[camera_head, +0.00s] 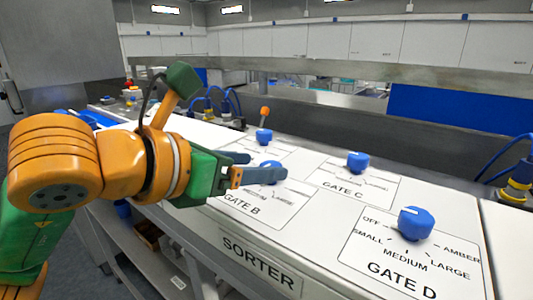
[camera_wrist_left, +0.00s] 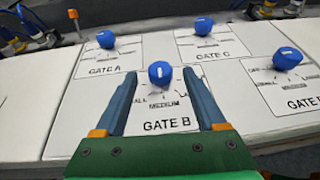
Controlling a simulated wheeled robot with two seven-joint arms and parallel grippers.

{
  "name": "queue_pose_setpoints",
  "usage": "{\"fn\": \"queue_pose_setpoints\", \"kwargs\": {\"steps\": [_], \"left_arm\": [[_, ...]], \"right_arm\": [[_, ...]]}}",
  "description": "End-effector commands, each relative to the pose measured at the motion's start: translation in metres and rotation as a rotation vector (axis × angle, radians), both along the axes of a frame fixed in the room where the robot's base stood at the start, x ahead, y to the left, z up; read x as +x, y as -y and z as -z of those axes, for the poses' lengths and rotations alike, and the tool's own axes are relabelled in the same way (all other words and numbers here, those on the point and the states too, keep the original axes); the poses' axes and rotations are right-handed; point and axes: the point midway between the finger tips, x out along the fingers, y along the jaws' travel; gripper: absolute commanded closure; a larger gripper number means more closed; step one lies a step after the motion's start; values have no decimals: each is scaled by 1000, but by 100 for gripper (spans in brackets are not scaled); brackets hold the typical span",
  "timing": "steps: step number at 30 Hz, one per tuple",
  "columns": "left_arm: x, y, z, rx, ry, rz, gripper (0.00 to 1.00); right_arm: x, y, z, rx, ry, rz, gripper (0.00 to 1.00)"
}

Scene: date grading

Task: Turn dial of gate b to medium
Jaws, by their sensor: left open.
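The blue dial of gate B (camera_head: 270,165) stands on its white label panel on the sorter top (camera_head: 205,130). In the left wrist view the dial (camera_wrist_left: 160,72) has a white mark on its top. The word MEDIUM shows on the panel in front of it; other words are partly hidden by my fingers. My left gripper (camera_head: 266,168) is open, its fingertips near the dial. In the left wrist view the dial appears between the two fingertips of the gripper (camera_wrist_left: 160,78). I cannot tell whether they touch it. My right gripper is not in view.
Similar blue dials stand nearby: gate A (camera_head: 264,136), gate C (camera_head: 358,161) and gate D (camera_head: 415,223). An orange-tipped stick (camera_head: 264,114) rises behind gate A. Blue cables and yellow fittings (camera_head: 517,185) stand at the far edge. The white top between the panels is clear.

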Motion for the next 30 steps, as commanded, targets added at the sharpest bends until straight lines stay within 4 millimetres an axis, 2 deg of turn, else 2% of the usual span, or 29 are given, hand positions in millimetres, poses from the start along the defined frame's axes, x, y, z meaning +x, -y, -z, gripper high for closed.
{"fn": "queue_pose_setpoints", "kwargs": {"steps": [1, 3, 12, 13, 18, 21, 25, 30], "left_arm": [[6, 6, -1, 1, -4, 2, 27], [13, 11, 3, 1, -3, 1, 27], [20, 16, 11, 0, 0, 0, 27], [20, 16, 11, 0, 0, 0, 30], [19, 16, 11, 1, -1, 0, 76], [19, 16, 10, 1, -1, 0, 100], [19, 16, 12, 0, 0, -5, 100], [18, 18, 15, 0, 3, -59, 100]], "right_arm": [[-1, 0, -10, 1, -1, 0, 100], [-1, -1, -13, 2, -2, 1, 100], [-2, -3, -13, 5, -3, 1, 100], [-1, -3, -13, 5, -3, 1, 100], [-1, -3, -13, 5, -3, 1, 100], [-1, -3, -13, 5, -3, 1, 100], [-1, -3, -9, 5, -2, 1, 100], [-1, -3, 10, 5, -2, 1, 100]]}}
